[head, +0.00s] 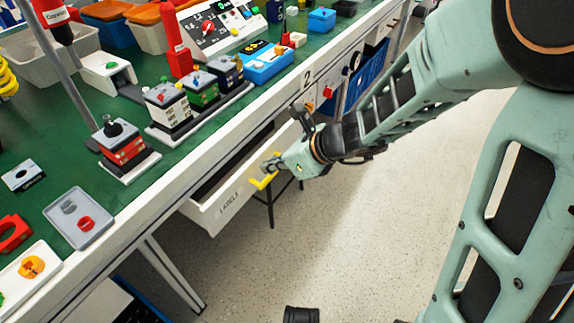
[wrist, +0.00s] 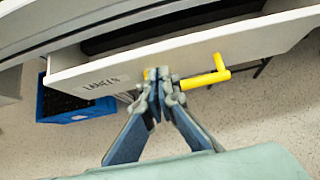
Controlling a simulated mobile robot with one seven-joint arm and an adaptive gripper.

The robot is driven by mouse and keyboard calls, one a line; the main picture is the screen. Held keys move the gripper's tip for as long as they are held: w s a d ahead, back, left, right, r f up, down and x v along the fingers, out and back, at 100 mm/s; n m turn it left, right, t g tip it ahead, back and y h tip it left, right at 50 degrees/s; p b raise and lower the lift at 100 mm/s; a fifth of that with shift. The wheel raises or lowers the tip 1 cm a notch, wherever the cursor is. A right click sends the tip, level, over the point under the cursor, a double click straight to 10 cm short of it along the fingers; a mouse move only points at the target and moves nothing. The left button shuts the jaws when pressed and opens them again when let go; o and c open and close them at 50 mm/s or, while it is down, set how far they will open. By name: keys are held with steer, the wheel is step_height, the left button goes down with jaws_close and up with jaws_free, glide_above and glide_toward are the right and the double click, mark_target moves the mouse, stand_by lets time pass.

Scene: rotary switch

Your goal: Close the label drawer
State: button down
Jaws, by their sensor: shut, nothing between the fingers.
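The label drawer (head: 222,210), white with "LABELS" on its front, hangs under the workbench and stands pulled out, with its dark inside showing. Its front also spans the wrist view (wrist: 240,40). A yellow handle (head: 265,182) sticks out from the drawer front; in the wrist view its bar (wrist: 212,80) shows to the right of my fingers. My gripper (head: 272,165) is shut and empty, at the drawer front beside the handle. In the wrist view its fingertips (wrist: 158,82) overlap part of the handle; I cannot tell whether they touch it.
The green workbench top (head: 150,185) above carries several switch blocks, a grey tray (head: 95,232) and blue boxes. A bench leg (head: 172,270) stands below left of the drawer. A blue crate (wrist: 75,105) is under the bench.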

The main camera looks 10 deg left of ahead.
mark_target(252, 159)
steer(key=shift+w+a, duration=0.35)
steer(key=shift+a, duration=0.5)
steer(key=shift+w+a, duration=0.3)
steer(key=shift+a, duration=0.35)
steer(key=shift+w+a, duration=0.25)
steer(key=shift+a, duration=0.4)
steer(key=shift+d, duration=0.1)
